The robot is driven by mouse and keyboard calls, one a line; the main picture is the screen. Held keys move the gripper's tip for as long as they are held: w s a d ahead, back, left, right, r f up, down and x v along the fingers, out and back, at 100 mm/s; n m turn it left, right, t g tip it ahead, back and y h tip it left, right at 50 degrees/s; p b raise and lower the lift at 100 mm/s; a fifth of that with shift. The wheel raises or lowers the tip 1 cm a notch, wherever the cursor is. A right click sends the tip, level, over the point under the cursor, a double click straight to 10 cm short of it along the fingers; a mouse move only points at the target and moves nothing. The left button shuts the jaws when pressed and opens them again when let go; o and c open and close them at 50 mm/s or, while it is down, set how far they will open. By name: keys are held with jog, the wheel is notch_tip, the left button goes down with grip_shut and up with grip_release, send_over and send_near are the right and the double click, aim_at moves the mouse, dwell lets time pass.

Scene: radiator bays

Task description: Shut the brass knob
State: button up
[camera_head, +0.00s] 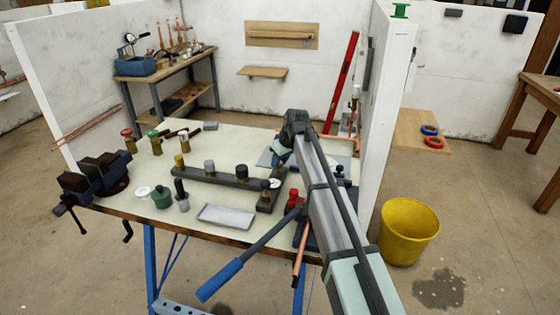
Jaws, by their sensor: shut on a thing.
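The brass knob (179,161) stands upright at the left end of a dark bar (215,177) on the bench. A grey knob (209,166) and a black knob (242,171) stand to its right on the same bar. My gripper (281,158) is at the end of my arm, well to the right of the brass knob and apart from it in the picture. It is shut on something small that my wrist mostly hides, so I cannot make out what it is. How far the brass knob is turned is too small to tell.
A vise (95,178) sits at the bench's left corner. Several valves stand at the back left. A grey tray (227,216), a green pot (162,197) and a blue-handled lever (245,256) are at the front. A white partition (385,110) closes the right side.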

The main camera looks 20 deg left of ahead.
jog(key=shift+c, duration=1.3)
jog(key=shift+m, duration=0.3)
jog(key=m, duration=0.2)
jog(key=m+t+h, duration=0.1)
jog(key=m, duration=0.1)
jog(key=shift+s+a+m+h, duration=0.1)
jog(key=shift+a+m+h, duration=0.05)
jog(key=shift+m+h, duration=0.2)
jog(key=m+h, duration=0.1)
jog(key=m, duration=0.1)
jog(key=m+t, duration=0.1)
jog(key=m, duration=0.1)
jog(key=shift+a+m+h, duration=0.15)
jog(key=shift+m+h, duration=0.1)
jog(key=shift+h, duration=0.1)
jog(key=m+h, duration=0.1)
jog(key=m, duration=0.1)
jog(key=m+h, duration=0.1)
jog(key=m, duration=0.2)
jog(key=shift+a, duration=0.15)
jog(key=shift+m+g+h, duration=0.35)
jog(key=shift+m, duration=0.9)
jog(key=shift+m+g+h, duration=0.35)
jog(key=shift+m, duration=0.9)
